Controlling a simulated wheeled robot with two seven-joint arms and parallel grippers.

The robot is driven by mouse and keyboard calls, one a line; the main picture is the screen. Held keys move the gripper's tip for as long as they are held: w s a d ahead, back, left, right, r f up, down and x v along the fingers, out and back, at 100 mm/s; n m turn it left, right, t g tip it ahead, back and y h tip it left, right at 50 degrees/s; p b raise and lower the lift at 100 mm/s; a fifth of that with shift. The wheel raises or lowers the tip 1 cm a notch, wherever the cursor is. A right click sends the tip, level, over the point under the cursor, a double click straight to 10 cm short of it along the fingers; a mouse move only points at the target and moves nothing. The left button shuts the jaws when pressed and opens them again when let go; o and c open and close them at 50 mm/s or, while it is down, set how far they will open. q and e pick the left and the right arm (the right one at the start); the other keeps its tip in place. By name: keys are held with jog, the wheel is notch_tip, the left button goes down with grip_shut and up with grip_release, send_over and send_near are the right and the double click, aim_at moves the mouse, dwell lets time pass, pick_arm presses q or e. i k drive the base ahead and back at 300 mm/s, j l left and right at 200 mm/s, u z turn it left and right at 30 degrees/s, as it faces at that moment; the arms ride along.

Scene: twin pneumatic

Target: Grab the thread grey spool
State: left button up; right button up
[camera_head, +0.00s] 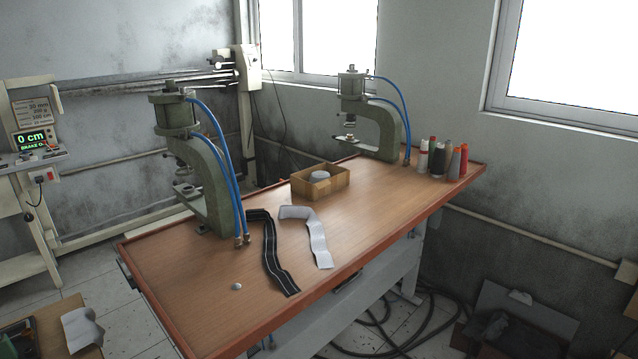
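A cluster of thread spools stands upright near the right end of the wooden table. The leftmost is a pale grey-white spool (422,157) with a reddish band. Beside it is a grey spool (438,162), with a dark spool top partly hidden behind it. A dark spool with some red (454,164) and an orange-red spool (463,158) stand to the right. The spools are small and close together, so their exact shades are hard to tell. Neither of my grippers is in view.
The wooden table (200,290) carries two green pneumatic presses (215,185) (386,130) with blue hoses. An open cardboard box (335,187) holds a pale round item. A black strip (270,250) and a white strip (318,240) lie mid-table. The table's right front is clear.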

aim_at(316, 177)
jog(key=i+l, duration=0.15)
jog(key=l, duration=0.15)
jog(key=i+l, duration=0.15)
jog(key=l, duration=0.2)
jog(key=i+l+u, duration=0.1)
jog(key=l, duration=0.2)
jog(key=i+l, duration=0.3)
jog(key=l, duration=0.35)
